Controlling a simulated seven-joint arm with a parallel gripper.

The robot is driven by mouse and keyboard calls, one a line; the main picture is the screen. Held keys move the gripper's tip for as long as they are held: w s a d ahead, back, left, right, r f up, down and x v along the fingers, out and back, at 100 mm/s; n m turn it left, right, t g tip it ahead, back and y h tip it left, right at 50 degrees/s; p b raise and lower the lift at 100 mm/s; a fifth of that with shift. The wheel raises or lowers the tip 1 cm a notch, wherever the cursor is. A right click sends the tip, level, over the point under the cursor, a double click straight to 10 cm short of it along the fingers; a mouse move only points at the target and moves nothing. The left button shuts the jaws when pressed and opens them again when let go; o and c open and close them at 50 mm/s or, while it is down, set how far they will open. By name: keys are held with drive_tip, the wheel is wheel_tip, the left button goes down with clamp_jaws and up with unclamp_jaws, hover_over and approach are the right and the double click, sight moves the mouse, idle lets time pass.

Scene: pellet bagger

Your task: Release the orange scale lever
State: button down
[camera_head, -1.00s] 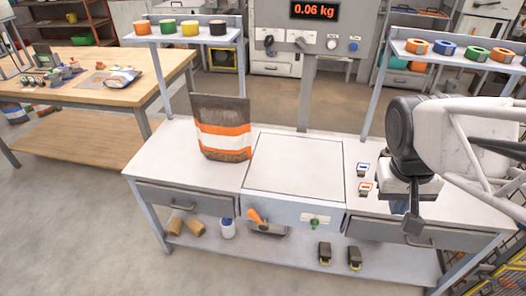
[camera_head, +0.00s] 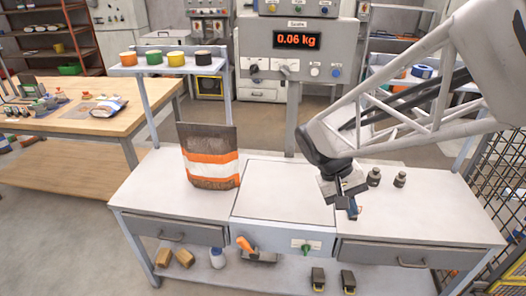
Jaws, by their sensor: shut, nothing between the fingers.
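The orange scale lever (camera_head: 244,243) sticks out at the front left of the scale, below the white weighing plate (camera_head: 284,196). It leans up and to the left. My gripper (camera_head: 353,210) is shut and empty, pointing down over the bench just right of the scale plate, well to the right of the lever. The scale display (camera_head: 298,41) on the post panel reads 0.06 kg. A green knob (camera_head: 306,248) sits on the scale's front, right of the lever.
A dark bag with orange and white bands (camera_head: 210,158) stands on the bench left of the plate. Two dark weights (camera_head: 374,177) stand behind my gripper. Drawers (camera_head: 180,233) flank the scale. Two pedals (camera_head: 318,278) lie below. The plate is bare.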

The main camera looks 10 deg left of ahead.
drive_tip(key=w+a+f+n+h, duration=0.2)
drive_tip(key=w+a+f+h, duration=0.4)
drive_tip(key=w+a+f, duration=0.45)
drive_tip(key=n+t+h, duration=0.3)
drive_tip(key=t+h, duration=0.1)
hover_over(247, 248)
drive_tip(key=s+d, duration=0.1)
drive_tip(key=d, duration=0.5)
wheel_tip(247, 248, down, 10)
drive_tip(key=s+a+f+n+t, duration=0.3)
drive_tip(key=a+f+t, duration=0.4)
drive_tip(key=a+f, duration=0.4)
drive_tip(key=s+a+f+n+t, duration=0.4)
drive_tip(key=a+f+t, duration=0.4)
drive_tip(key=f, duration=0.8)
drive_tip(key=a, duration=0.3)
drive_tip(key=shift+a+f+y, duration=0.15)
drive_tip(key=shift+f+y, duration=0.05)
drive_tip(key=shift+y, duration=0.2)
drive_tip(key=s+d+r+x, duration=0.1)
drive_tip(key=s+d+x, duration=0.1)
drive_tip(key=x, duration=1)
drive_tip(key=shift+w+d, duration=0.2)
drive_tip(key=shift+w, duration=0.05)
